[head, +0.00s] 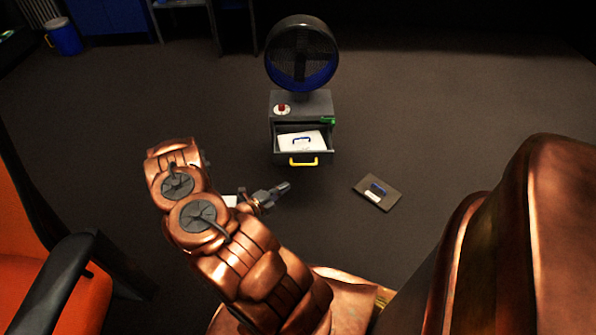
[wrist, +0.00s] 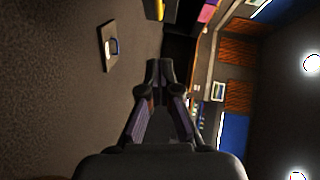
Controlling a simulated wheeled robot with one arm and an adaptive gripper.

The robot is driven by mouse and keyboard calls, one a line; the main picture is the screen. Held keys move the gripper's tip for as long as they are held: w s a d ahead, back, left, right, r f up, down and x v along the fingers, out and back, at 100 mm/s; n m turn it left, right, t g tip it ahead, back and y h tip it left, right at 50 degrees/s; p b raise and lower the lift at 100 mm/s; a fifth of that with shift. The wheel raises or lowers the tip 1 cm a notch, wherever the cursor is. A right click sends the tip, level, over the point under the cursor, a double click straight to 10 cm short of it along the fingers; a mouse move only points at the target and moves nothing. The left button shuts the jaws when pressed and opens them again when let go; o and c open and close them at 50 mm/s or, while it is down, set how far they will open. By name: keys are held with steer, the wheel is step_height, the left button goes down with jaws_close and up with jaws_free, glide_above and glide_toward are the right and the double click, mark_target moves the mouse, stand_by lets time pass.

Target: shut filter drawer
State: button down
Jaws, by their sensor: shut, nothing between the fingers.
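The filter drawer (head: 290,156) is pulled out of the front of a small grey cabinet (head: 302,103) in the head view. It has a yellow handle (head: 304,161) on its front and a white filter with a small blue handle (head: 301,141) inside. My gripper (head: 284,187) is shut and empty, in front of and below the drawer in the picture, apart from the handle. In the wrist view my gripper (wrist: 159,66) points ahead with its fingertips together. A yellow piece at the top edge of the wrist view may be the drawer handle.
A round fan (head: 302,54) stands on the cabinet, with a red button (head: 282,109) and a green part (head: 328,120) nearby. A brown mat (head: 378,192) with small items lies on the floor at right. An orange chair (head: 50,260) is at left. The floor around the cabinet is mostly clear.

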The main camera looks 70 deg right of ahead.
steer(key=b, duration=0.2)
glide_toward(306, 165)
steer(key=s+d, duration=0.2)
steer(key=s, duration=0.2)
steer(key=shift+w+d+f+b, duration=0.15)
steer(key=shift+w+d+b, duration=0.15)
steer(key=shift+d, duration=0.3)
steer(key=shift+w+d+f+b, duration=0.2)
steer(key=shift+w+d+b, duration=0.05)
steer(key=shift+d, duration=0.4)
steer(key=shift+w+d+f+b, duration=0.15)
steer(key=shift+w+d+b, duration=0.15)
steer(key=shift+d, duration=0.3)
steer(key=shift+d, duration=0.2)
